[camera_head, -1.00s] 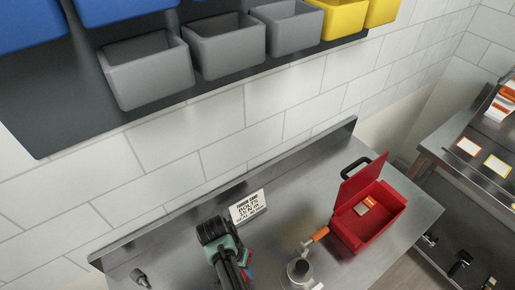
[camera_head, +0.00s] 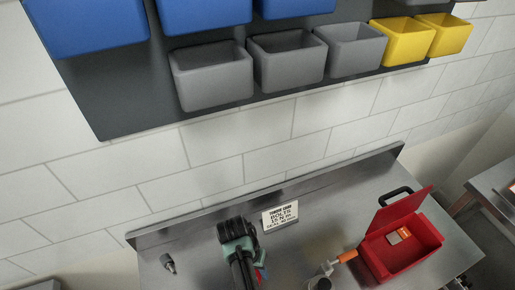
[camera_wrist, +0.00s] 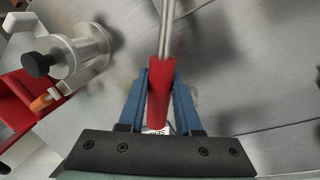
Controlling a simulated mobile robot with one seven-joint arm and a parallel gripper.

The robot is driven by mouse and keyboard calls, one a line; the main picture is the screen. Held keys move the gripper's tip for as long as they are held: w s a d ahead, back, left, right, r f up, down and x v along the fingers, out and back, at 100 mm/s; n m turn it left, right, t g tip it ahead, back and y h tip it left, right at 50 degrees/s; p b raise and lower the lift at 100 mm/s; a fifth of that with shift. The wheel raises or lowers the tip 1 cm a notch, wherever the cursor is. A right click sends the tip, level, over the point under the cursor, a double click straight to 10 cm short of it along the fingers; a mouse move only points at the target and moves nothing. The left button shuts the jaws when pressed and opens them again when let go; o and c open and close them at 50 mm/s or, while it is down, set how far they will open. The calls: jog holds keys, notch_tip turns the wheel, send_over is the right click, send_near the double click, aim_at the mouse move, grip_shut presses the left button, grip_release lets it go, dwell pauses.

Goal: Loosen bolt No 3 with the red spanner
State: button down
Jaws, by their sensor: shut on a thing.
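The red spanner (camera_wrist: 160,92) is in my gripper (camera_wrist: 160,80) in the wrist view. Its blue fingers are shut on the red handle. The metal shaft runs up out of the frame, so the spanner's working end is hidden. In the camera_head view my teal and black gripper (camera_head: 262,272) is low in the centre, below a printed card, with a little red and blue showing. A metal cylinder with a black knob (camera_wrist: 38,64) is left of the spanner in the wrist view. I cannot make out bolt No 3 in either view.
A steel bench (camera_head: 345,205) lies under a tiled wall with grey bins (camera_head: 287,62). The card (camera_head: 280,216) stands on the bench. An open red box (camera_head: 405,258) is at right, beside an orange-handled fitting (camera_head: 346,256). A small grey fitting (camera_head: 168,263) is at left.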

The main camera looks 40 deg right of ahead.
jog(key=shift+r, duration=0.1)
jog(key=shift+s+d+p+v, duration=0.1)
jog(key=shift+s+p+v, duration=0.1)
jog(key=shift+p+v, duration=0.65)
jog(key=shift+s+d+p+v, duration=0.15)
jog(key=shift+p+v, duration=0.5)
jog(key=shift+v, duration=0.35)
jog(key=shift+r, duration=0.1)
